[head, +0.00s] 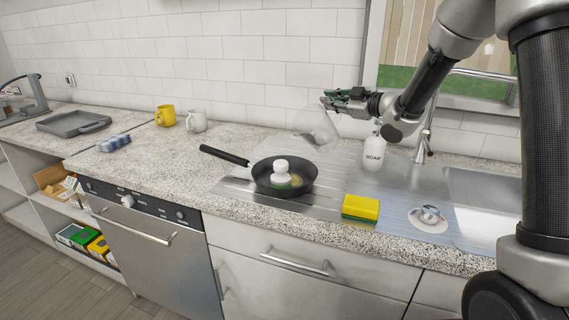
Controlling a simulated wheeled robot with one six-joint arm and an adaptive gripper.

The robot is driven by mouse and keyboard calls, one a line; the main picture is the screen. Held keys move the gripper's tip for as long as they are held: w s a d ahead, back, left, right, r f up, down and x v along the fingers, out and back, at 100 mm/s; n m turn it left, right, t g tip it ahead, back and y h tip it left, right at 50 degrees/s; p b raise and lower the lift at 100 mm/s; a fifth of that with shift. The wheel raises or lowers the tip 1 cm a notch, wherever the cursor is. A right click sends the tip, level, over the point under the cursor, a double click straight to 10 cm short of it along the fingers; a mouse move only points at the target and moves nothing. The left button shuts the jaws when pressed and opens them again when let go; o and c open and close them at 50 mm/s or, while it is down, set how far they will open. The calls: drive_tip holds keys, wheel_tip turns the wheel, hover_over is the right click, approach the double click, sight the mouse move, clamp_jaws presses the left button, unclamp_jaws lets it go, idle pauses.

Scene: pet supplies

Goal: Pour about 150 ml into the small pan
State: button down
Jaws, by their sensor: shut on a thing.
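My gripper (333,101) is shut on a clear glass vessel (312,126), above and a little right of the small pan. The vessel looks tilted to the lower left; it is faint against the tiles, and I cannot tell how much liquid is in it. The small black pan (309,186) sits on the steel drainboard, its handle (224,155) pointing to the upper left. A white knobbed object (281,167) stands in the pan, with something green and yellowish at its base. No stream of liquid is visible.
A yellow and green sponge (361,207) lies right of the pan. A white soap bottle (374,153) stands behind, near the tap (424,135). A strainer (430,214) lies by the sink (480,205). Yellow (165,116) and white (196,120) mugs stand left, with clear counter between.

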drive_tip(key=w+d+r+m+y, duration=0.1)
drive_tip(key=w+d+r+m, duration=0.3)
drive_tip(key=d+m, duration=0.3)
drive_tip(key=shift+w+r+m+y, duration=0.3)
drive_tip(key=shift+w+r+y, duration=0.1)
drive_tip(key=shift+w, duration=0.2)
idle(2.8)
